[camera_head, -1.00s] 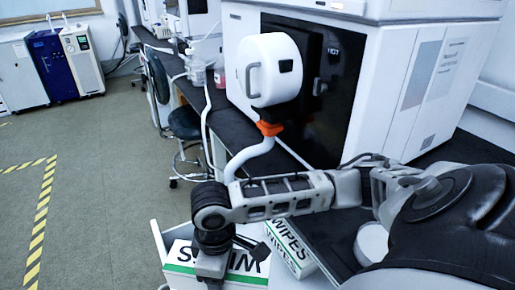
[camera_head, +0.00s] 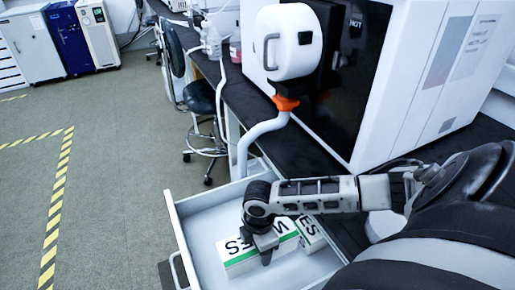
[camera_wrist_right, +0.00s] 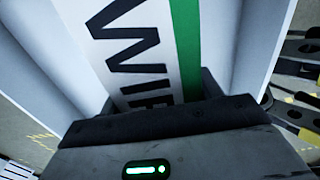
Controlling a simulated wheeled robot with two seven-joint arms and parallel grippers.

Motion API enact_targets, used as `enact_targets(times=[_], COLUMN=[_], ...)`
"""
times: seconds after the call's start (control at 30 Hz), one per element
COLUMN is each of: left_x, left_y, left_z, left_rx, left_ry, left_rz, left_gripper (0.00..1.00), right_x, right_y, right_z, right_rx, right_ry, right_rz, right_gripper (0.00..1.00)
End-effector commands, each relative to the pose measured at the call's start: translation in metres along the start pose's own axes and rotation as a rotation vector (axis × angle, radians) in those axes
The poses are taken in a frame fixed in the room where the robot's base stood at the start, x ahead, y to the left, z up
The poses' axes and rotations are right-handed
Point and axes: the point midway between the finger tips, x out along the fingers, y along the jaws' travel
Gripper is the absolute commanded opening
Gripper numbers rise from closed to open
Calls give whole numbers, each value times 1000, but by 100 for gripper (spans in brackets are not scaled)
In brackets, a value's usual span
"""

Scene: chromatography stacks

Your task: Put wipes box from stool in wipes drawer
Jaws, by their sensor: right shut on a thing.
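A white wipes box (camera_head: 238,262) with a green stripe and black lettering is in my right gripper (camera_head: 264,252), which is shut on it. The box is within the walls of the open white drawer (camera_head: 200,196); I cannot tell whether it touches the drawer floor. In the right wrist view the box (camera_wrist_right: 130,45) fills the space ahead of my right gripper (camera_wrist_right: 160,98), with pale drawer walls on either side. A second wipes box (camera_head: 310,236) lies just right of the held one, partly hidden by my arm. My left gripper is not in view.
The dark bench (camera_head: 300,150) carries a large white instrument (camera_head: 425,90) right behind the drawer. A dark stool (camera_head: 200,97) stands beyond the drawer. The drawer's left part is bare. Open floor (camera_head: 110,190) lies to the left.

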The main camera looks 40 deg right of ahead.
Motion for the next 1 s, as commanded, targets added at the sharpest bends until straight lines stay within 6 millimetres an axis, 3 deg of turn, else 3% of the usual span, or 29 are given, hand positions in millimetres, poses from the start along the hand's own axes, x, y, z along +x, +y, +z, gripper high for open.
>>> enact_targets(times=[0.17, 0.33, 0.5, 0.93, 0.97, 1.0], left_x=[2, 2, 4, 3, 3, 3], left_y=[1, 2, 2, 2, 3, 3], left_z=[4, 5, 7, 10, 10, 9], left_rx=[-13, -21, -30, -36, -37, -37], left_ry=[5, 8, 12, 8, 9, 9], left_rz=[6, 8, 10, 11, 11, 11], left_gripper=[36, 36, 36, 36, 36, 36], right_x=[23, 34, 59, 66, 66, 65], right_y=[19, 27, 26, 26, 26, 26], right_z=[4, 6, 7, 7, 7, 7], right_rx=[2, 2, 0, 0, 0, -1], right_ry=[1, 2, 0, 0, 0, 0], right_rz=[2, 1, 0, 1, 1, 1], right_gripper=[37, 37, 37, 37, 66, 77])
